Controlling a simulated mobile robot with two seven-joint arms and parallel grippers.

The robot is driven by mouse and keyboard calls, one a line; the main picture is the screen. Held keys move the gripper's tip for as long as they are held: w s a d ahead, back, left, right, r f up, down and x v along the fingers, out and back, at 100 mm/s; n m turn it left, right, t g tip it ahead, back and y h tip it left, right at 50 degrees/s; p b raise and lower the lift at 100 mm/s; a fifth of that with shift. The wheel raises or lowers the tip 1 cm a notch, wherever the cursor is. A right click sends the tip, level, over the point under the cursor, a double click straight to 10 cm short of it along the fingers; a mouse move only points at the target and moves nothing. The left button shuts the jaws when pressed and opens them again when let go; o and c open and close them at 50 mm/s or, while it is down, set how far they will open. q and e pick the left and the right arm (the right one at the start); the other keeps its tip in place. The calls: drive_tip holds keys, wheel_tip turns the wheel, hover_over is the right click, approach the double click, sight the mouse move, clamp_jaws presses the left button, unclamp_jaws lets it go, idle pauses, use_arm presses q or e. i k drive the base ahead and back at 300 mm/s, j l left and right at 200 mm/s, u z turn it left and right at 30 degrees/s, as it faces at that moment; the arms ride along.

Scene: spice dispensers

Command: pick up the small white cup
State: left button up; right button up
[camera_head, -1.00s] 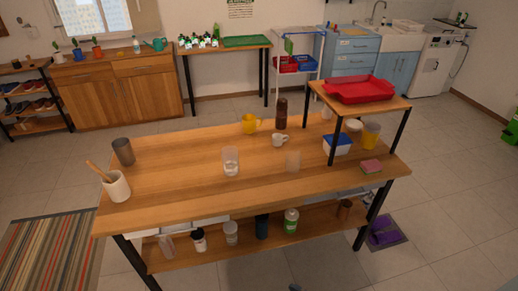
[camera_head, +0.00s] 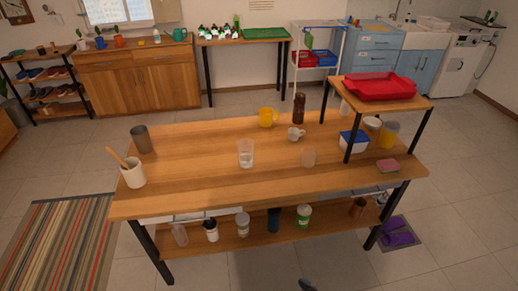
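The small white cup (camera_head: 296,134) stands upright on the wooden table (camera_head: 205,185), toward the back and right of the middle. Its handle seems to point right. A yellow mug (camera_head: 268,117) stands behind it to the left, and a dark brown bottle (camera_head: 299,108) stands just behind it.
A raised shelf with a red tray (camera_head: 380,86) stands over the table's right end, above a blue-lidded box (camera_head: 353,143). A drinking glass (camera_head: 246,154), a grey tumbler (camera_head: 142,139) and a white utensil pot (camera_head: 133,173) stand further left.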

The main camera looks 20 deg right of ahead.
sight(297, 134)
drive_tip(key=i+j+z, duration=0.2)
drive_tip(key=i, duration=0.35)
drive_tip(key=i+j+z, duration=0.2)
drive_tip(key=i, duration=0.3)
drive_tip(key=i+j+z, duration=0.15)
drive_tip(key=i, duration=0.35)
